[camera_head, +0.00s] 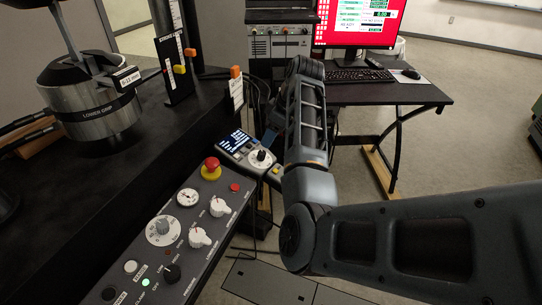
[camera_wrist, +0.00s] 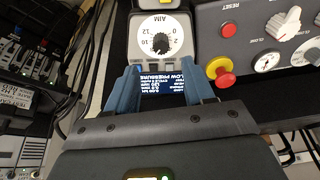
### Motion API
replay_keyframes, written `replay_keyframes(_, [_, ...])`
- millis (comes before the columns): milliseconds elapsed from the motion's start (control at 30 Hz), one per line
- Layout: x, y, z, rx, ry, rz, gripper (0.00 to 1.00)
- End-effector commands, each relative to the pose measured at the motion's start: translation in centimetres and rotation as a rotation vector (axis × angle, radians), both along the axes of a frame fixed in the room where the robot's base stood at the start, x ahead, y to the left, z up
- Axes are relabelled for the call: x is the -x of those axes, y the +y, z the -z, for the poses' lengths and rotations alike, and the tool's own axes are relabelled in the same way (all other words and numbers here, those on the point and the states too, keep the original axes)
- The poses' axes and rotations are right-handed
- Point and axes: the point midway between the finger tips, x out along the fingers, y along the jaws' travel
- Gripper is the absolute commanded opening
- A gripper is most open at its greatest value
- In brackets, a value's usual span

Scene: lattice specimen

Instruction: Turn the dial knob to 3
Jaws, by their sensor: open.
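A black dial knob (camera_wrist: 160,43) sits on a white numbered dial face at the end of a grey unit with a lit screen (camera_wrist: 162,83). Its pointer setting is too small to read. In the head view the dial knob (camera_head: 261,156) shows just left of my arm. My gripper (camera_wrist: 163,78) is open and empty. Its two blue fingers frame the screen in the wrist view, with the knob beyond the fingertips and apart from them. In the head view the gripper is mostly hidden behind my arm.
A control panel (camera_head: 222,236) lies beside the unit, with a red emergency button (camera_head: 211,168), white knobs (camera_head: 199,237) and another round dial (camera_head: 163,230). A metal testing grip (camera_head: 92,100) stands at left. A desk (camera_head: 390,94) with monitor and keyboard is behind.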

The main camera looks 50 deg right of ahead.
Motion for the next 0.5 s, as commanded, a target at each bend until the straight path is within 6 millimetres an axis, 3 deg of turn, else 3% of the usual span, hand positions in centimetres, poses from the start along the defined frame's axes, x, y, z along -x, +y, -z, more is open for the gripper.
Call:
replay_keyframes(167, [-0.5, 0.4, 1.3, -0.009, 0.008, 0.002, 0.53])
replay_keyframes(500, [-2.3, 1.0, 5.9, -0.007, 0.005, 0.002, 0.53])
